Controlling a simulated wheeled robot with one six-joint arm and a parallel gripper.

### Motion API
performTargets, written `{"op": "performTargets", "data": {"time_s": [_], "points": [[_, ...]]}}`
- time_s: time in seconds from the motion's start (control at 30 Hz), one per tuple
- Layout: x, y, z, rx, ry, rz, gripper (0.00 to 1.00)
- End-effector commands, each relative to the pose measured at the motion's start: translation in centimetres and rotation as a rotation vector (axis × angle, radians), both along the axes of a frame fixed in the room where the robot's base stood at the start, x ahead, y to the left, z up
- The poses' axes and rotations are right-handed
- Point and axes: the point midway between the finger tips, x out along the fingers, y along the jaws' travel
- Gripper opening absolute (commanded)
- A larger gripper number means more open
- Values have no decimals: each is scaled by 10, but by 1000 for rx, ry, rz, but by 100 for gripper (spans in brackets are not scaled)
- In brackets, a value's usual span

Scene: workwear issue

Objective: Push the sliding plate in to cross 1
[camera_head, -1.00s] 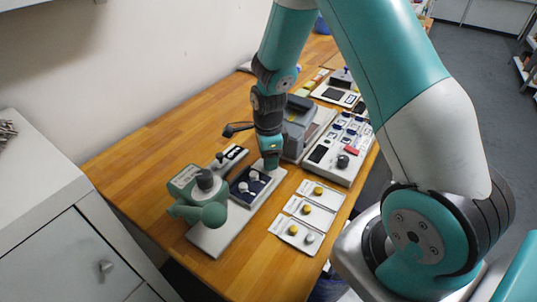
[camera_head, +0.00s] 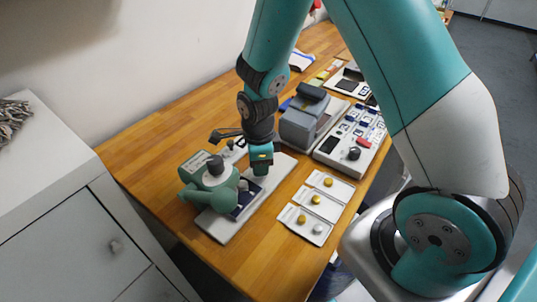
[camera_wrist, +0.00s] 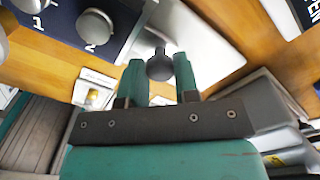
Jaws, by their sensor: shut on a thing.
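The sliding plate (camera_head: 250,189) is dark blue and lies on a long white base (camera_head: 222,231). Its far part is under the green head of the device (camera_head: 212,184). In the wrist view the plate (camera_wrist: 62,20) fills the upper left, with white numerals 1 and 2 and grey knobs. My gripper (camera_head: 262,170) is low over the base at the plate's outer end. In the wrist view my gripper (camera_wrist: 160,70) has its teal fingers shut on a dark round knob (camera_wrist: 160,66). How that knob joins the plate is hidden. Cross 1 cannot be made out.
Three white cards (camera_head: 313,204) with yellow and grey round pieces lie right of the base. A grey machine (camera_head: 303,120) and a white panel (camera_head: 352,140) stand behind my gripper. A white cabinet (camera_head: 60,210) stands at the left.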

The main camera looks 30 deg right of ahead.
Motion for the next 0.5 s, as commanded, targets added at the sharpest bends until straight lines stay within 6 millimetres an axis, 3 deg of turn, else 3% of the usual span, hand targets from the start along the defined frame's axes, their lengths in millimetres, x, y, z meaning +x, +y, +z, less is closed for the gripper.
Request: {"op": "performTargets", "data": {"time_s": [0.23,0.27,0.33,0.37,0.5], "points": [[1,0,0,1,-3,-1,0],[1,0,0,1,-3,-1,33],[1,0,0,1,-3,-1,50],[1,0,0,1,-3,-1,55],[0,0,0,1,-1,-1,55]]}}
